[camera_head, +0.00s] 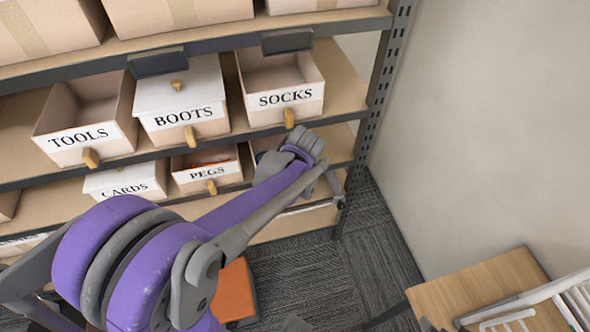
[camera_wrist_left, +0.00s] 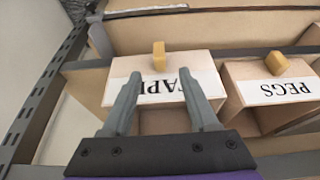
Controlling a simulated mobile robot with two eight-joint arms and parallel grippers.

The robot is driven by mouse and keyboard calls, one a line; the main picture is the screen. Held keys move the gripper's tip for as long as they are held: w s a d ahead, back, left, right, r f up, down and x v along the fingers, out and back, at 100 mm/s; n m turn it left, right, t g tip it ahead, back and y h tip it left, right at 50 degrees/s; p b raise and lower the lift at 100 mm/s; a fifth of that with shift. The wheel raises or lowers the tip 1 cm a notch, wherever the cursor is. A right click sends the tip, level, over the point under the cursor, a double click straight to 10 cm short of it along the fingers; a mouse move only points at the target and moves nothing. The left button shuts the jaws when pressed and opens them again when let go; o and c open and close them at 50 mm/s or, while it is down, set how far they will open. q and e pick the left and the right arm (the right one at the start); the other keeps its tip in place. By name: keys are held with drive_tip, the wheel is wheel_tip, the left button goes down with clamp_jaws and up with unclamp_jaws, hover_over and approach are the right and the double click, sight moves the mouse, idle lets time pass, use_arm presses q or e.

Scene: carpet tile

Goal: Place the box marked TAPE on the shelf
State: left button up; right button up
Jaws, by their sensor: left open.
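The box marked TAPE (camera_wrist_left: 150,68) appears upside down in the left wrist view, with a white label and a yellow knob. It sits on the lower shelf beside the PEGS box, which also shows in the head view (camera_head: 207,168). My left gripper (camera_wrist_left: 161,76) is open, its two fingers apart in front of the TAPE label and covering part of the letters. Whether the fingers touch the box cannot be told. In the head view, my left arm and gripper (camera_head: 290,158) reach to the lower shelf and largely hide the TAPE box. My right gripper is not in view.
The lower shelf also holds a CARDS box (camera_head: 125,182). TOOLS (camera_head: 85,130), BOOTS (camera_head: 183,105) and SOCKS (camera_head: 282,88) boxes stand above. A perforated upright (camera_head: 378,95) bounds the shelf's right end. A wooden surface (camera_head: 478,283) and an orange object (camera_head: 234,293) are lower down.

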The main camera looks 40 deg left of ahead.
use_arm(q)
drive_tip(key=b+x, duration=0.1)
drive_tip(key=x, duration=0.7)
clamp_jaws()
idle(0.3)
